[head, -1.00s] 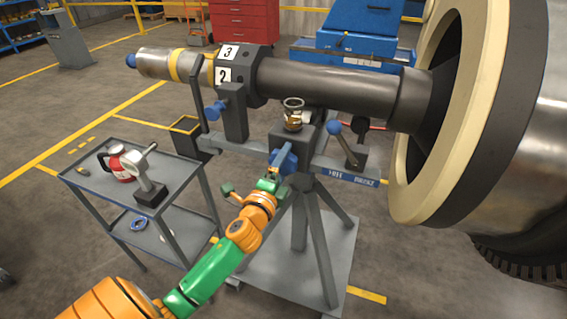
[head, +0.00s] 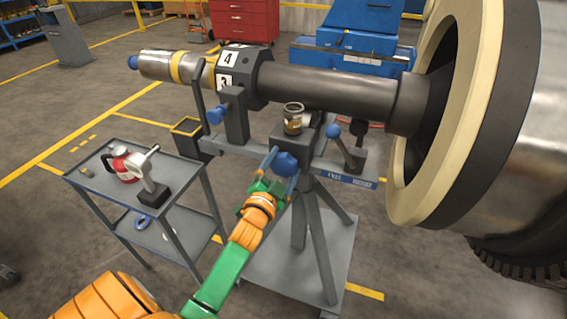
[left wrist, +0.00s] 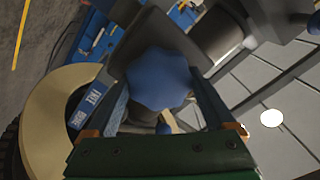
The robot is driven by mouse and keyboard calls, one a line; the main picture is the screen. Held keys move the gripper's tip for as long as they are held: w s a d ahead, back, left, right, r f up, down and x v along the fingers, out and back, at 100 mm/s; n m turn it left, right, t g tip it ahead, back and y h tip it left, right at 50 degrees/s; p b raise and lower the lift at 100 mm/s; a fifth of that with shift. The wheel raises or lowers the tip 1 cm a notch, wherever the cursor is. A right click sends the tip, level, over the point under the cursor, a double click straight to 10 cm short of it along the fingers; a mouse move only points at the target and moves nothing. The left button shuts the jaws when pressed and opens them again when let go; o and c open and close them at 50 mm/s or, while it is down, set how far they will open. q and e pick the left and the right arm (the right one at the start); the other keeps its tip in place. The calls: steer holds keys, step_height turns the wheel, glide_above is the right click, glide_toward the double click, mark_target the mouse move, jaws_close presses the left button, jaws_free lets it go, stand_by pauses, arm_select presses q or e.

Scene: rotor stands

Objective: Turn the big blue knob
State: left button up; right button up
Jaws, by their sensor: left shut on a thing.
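The big blue knob (head: 286,163) is a lobed knob on the front of the dark block of the rotor stand (head: 303,133). In the left wrist view the knob (left wrist: 160,78) fills the space between the two fingers. My left gripper (head: 280,172) is shut on the knob, one finger on each side of it. The dark numbered collar (head: 262,78) on the shaft shows 4 above 3. My right gripper is in neither view.
A grey cart (head: 115,190) stands to the left. The large rotor disc (head: 440,110) fills the right side.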

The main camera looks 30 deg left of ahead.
arm_select(q)
steer(key=shift+n, duration=0.8)
steer(key=shift+p, duration=0.3)
steer(key=o, duration=1.1)
steer(key=v, duration=0.7)
steer(key=shift+s, duration=0.1)
